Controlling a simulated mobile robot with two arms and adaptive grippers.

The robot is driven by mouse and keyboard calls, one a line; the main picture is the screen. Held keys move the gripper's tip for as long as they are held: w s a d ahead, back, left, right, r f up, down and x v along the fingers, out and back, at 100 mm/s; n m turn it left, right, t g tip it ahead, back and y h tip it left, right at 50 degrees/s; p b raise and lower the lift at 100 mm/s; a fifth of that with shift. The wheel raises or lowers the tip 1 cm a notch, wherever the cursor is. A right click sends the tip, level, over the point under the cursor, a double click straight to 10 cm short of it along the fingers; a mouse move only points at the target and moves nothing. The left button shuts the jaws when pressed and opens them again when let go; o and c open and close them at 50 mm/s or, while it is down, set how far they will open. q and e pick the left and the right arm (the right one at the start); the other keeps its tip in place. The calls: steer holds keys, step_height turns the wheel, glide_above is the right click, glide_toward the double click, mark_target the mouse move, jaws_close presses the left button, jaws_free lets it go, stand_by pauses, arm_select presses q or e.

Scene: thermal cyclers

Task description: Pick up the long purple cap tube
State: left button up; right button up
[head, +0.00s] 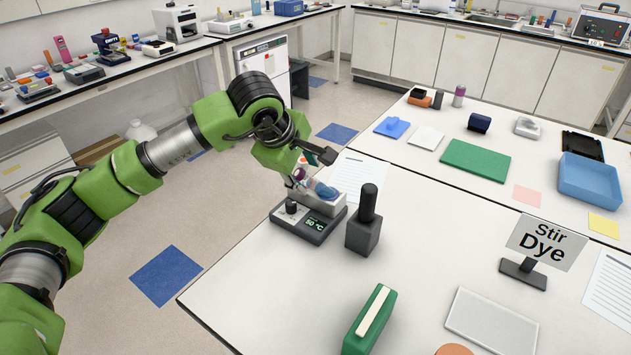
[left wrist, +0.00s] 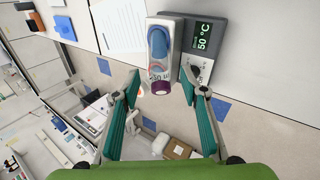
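A purple-capped tube (left wrist: 161,87) shows in the left wrist view, its cap toward me, in front of a white block (head: 330,203) with a blue oval part. In the head view, a bit of its purple cap (head: 299,175) shows just below my left gripper. The block is on a dark-grey heater (head: 311,228) reading 50 °C, also in the left wrist view (left wrist: 205,50). My left gripper (left wrist: 160,82) is open, its teal-padded fingers on either side of the cap with gaps. I cannot tell how deep the cap sits between them. My right gripper is not in view.
A dark block with a black upright handle (head: 364,225) stands right of the heater. A green-and-white box (head: 370,318), a "Stir Dye" sign (head: 546,240) and a flat clear tray (head: 491,320) are nearer or farther right. The table's left edge runs close to the heater.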

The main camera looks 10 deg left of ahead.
mark_target(310, 179)
arm_select(q)
steer(key=shift+w+f, duration=0.2)
steer(key=shift+f, duration=0.05)
steer(key=p+x, duration=0.2)
steer(key=x, duration=0.2)
steer(key=shift+d, duration=0.1)
steer(key=shift+w+d+f, duration=0.1)
steer(key=shift+w+f, duration=0.15)
steer(key=shift+f, duration=0.25)
jaws_close()
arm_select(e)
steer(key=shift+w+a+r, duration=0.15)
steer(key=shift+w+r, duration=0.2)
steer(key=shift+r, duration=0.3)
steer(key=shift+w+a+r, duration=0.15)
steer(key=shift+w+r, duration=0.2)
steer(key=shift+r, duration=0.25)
